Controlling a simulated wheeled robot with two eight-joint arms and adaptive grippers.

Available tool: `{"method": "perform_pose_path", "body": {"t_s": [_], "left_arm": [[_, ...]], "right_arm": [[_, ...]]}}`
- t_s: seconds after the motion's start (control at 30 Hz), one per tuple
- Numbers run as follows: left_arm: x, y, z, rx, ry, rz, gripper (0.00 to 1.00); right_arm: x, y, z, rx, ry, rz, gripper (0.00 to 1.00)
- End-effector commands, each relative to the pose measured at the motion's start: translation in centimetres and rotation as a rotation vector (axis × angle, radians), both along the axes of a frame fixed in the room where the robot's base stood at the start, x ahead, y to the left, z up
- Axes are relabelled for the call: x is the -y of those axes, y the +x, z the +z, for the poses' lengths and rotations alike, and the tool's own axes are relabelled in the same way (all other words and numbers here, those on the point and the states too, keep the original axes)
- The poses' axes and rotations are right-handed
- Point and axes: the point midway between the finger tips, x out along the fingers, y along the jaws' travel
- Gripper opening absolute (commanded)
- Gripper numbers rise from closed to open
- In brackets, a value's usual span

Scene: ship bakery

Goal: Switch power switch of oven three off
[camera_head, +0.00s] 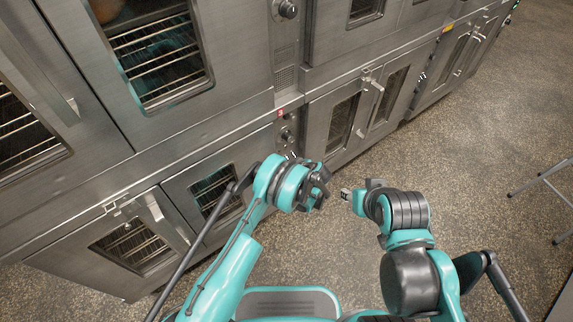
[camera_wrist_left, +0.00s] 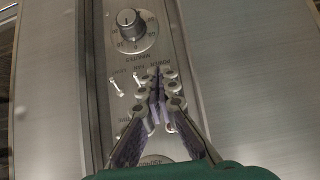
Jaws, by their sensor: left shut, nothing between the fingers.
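In the left wrist view, an oven's grey control panel (camera_wrist_left: 88,70) carries switches labelled light, fan and power. The light switch (camera_wrist_left: 115,87) and fan switch (camera_wrist_left: 138,84) are small pale levers. The power label (camera_wrist_left: 164,63) is just above my left gripper (camera_wrist_left: 158,80). The fingers are shut and empty and cover the spot below that label, so the power switch cannot be made out. Contact cannot be told. In the head view, my left gripper (camera_head: 322,178) is close to the lower oven's panel (camera_head: 289,128). My right gripper (camera_head: 346,194) hangs over the floor, its jaws unclear.
A minutes knob (camera_wrist_left: 130,24) sits above the switches, and a dial (camera_wrist_left: 155,161) shows partly below. Stacked steel ovens (camera_head: 250,45) with glass doors run along the left and back. The floor (camera_head: 480,130) at right is open, with a metal stand (camera_head: 540,178) at its edge.

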Motion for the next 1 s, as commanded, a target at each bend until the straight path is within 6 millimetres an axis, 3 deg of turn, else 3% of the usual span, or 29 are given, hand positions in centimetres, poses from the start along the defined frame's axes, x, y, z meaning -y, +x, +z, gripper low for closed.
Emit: {"method": "perform_pose_path", "body": {"t_s": [0.53,1.0], "left_arm": [[0.0,0.0,1.6,0.0,0.0,0.0,0.0],[-0.1,0.0,1.4,0.0,0.0,0.0,0.0]], "right_arm": [[0.0,0.0,0.4,0.0,0.0,0.0,0.4],[0.0,0.0,0.3,0.0,0.0,0.0,0.4]]}}
